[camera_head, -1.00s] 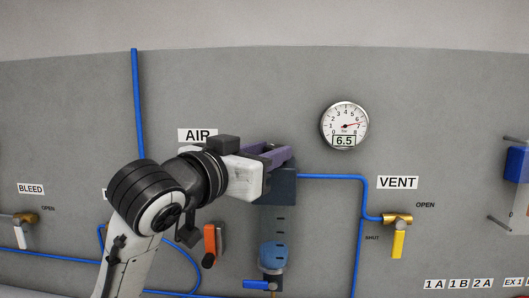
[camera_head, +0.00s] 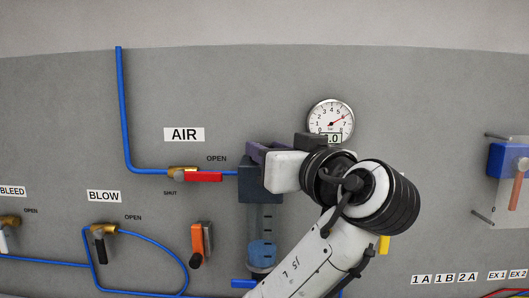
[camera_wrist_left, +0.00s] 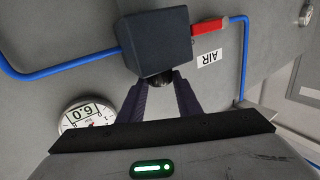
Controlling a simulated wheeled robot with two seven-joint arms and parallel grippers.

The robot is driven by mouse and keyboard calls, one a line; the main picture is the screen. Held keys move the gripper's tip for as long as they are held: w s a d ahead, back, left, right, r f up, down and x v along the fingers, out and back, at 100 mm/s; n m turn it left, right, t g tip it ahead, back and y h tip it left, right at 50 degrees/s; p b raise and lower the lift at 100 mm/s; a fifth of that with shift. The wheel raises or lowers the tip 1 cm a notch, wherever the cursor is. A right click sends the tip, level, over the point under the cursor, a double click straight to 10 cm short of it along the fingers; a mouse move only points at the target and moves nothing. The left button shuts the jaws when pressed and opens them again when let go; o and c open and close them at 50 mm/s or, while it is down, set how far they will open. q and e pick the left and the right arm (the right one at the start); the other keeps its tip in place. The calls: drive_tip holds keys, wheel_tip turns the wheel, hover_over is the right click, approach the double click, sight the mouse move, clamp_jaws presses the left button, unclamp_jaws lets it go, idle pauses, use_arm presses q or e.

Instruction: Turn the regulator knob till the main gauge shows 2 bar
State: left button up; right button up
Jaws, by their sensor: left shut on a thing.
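The main gauge (camera_head: 331,121) is a round white dial on the wall, partly hidden by my arm in the head view. It also shows in the left wrist view (camera_wrist_left: 88,115), upside down, where its digits read 6.0. The regulator is a dark blue-grey block (camera_wrist_left: 155,40) with a black knob (camera_wrist_left: 157,81) on its top. My left gripper (camera_head: 262,152) comes to it from the right in the head view. Its purple fingers (camera_wrist_left: 160,88) are shut on the knob, one on each side. The knob is mostly hidden in the head view. My right gripper is not in view.
A red-handled AIR valve (camera_head: 198,176) sits left of the regulator, its handle lying along the pipe. A blue-bottomed clear bowl (camera_head: 262,250) hangs below the block, with an orange handle (camera_head: 198,240) to its left. My arm covers the VENT area.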

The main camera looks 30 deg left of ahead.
use_arm(q)
drive_tip(key=n+g+y, duration=0.1)
drive_tip(key=g, duration=0.1)
drive_tip(key=n+g+y, duration=0.1)
drive_tip(key=n+g, duration=0.1)
drive_tip(key=w+n+g+y, duration=0.1)
drive_tip(key=g, duration=0.1)
drive_tip(key=shift+d+f, duration=0.1)
drive_tip(key=shift+d, duration=0.15)
drive_tip(key=shift+w+n+g+y+p, duration=0.15)
drive_tip(key=shift+n+g, duration=0.55)
drive_tip(key=shift+g, duration=0.25)
drive_tip(key=shift+w+n+g+y+p, duration=0.1)
drive_tip(key=shift+n+g+y+p, duration=0.05)
drive_tip(key=shift+n+g, duration=0.7)
drive_tip(key=shift+f+g, duration=0.1)
drive_tip(key=shift+g, duration=0.2)
drive_tip(key=o, duration=1)
drive_tip(key=shift+o, duration=0.2)
wheel_tip(320, 180, up, 10)
drive_tip(key=shift+r, duration=0.1)
